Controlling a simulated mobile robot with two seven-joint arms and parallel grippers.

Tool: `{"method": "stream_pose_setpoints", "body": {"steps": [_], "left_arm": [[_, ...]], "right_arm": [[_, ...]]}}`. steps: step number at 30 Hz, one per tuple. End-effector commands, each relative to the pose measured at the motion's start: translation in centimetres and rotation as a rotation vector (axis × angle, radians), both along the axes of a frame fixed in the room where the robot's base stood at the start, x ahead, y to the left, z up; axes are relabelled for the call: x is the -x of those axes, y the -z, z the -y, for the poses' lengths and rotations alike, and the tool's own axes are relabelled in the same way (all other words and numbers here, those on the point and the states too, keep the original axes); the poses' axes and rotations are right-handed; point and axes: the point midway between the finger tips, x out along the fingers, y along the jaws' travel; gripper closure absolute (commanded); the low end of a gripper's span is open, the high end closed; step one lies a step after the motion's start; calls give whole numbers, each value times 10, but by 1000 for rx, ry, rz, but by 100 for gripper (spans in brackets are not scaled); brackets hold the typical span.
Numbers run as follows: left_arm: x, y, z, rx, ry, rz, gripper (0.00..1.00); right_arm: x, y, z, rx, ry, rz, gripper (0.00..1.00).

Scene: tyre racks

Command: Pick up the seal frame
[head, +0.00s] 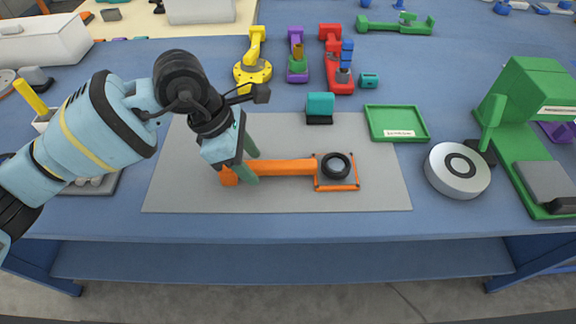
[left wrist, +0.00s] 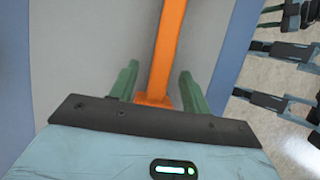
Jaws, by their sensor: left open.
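The orange seal frame (head: 282,168) lies on the grey mat (head: 200,196), with a long handle and a square end at the right. A black ring (head: 335,165) sits within the square end. My left gripper (head: 249,167) is open over the left part of the handle, one green finger on each side of it. Whether the fingers touch the handle, I cannot tell. My right gripper is not in view.
A green tray (head: 397,136) and a teal block (head: 320,107) stand behind the frame. A round grey disc (head: 457,171) and a green press (head: 535,135) are at the right. Yellow, purple and red tools line the back. The mat's front is clear.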

Motion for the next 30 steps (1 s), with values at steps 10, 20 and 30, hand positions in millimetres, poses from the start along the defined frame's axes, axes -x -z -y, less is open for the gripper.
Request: {"method": "stream_pose_setpoints", "body": {"steps": [10,20,30], "left_arm": [[0,4,2,1,0,1,63],[0,4,2,2,-1,2,100],[-1,0,2,2,0,2,100]], "right_arm": [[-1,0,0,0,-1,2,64],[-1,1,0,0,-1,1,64],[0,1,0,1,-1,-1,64]]}}
